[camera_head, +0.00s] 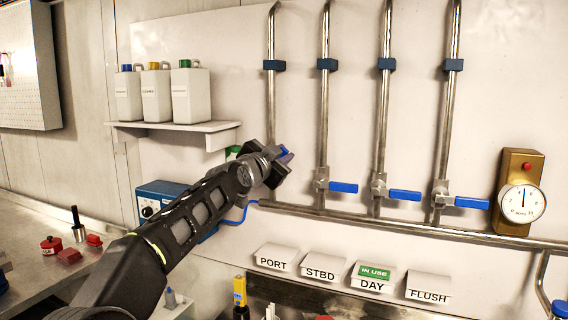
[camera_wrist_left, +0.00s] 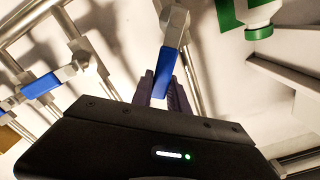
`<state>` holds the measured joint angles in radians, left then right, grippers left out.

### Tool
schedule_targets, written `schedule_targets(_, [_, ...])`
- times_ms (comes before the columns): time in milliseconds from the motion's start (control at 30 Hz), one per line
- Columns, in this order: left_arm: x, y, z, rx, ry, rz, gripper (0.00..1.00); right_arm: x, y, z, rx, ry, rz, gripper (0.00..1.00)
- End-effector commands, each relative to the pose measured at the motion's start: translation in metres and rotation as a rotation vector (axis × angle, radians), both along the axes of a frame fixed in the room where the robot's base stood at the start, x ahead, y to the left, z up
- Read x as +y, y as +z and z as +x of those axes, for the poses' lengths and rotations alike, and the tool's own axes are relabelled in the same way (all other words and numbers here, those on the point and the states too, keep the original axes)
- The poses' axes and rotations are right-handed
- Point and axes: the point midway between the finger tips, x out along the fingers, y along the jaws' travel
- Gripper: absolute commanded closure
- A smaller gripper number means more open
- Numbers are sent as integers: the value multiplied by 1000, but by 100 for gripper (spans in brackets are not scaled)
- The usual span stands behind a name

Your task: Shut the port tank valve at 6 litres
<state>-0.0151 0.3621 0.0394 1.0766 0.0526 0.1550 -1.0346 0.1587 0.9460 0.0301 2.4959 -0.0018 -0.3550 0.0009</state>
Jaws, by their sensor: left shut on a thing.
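My left gripper (camera_head: 277,165) reaches in from the left and is shut on the blue port valve handle (camera_wrist_left: 172,40). The handle stands between its two fingers in the left wrist view. In the head view only a bit of blue shows past the gripper, and the valve body is hidden. The gauge (camera_head: 522,203) is a brass box with a white dial and a red lamp on top. Its needle points about straight up, and its numbers are too small to read surely. My right gripper is not in view.
The other blue valve handles (camera_head: 343,187), (camera_head: 405,195), (camera_head: 471,203) stick out to the right across their pipes. Label plates, including PORT (camera_head: 274,258), sit below; the DAY plate (camera_head: 372,280) carries a green IN USE tag. A shelf (camera_head: 175,127) with white bottles is left of the pipes.

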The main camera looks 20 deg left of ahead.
Motion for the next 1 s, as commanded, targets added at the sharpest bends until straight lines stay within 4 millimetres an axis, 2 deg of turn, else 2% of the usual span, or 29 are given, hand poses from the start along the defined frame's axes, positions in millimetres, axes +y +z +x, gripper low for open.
schedule_targets(33, [1,-6,0,-5,2,40,100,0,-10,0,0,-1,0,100])
schedule_targets(300, [-3,-13,0,-14,0,197,100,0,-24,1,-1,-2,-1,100])
schedule_targets(900, [-6,-14,0,-17,-1,252,100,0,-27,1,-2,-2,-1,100])
schedule_targets(933, [-6,-14,0,-17,-1,252,79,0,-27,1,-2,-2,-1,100])
schedule_targets(1000, [-6,-14,0,-17,-1,252,73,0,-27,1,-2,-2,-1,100])
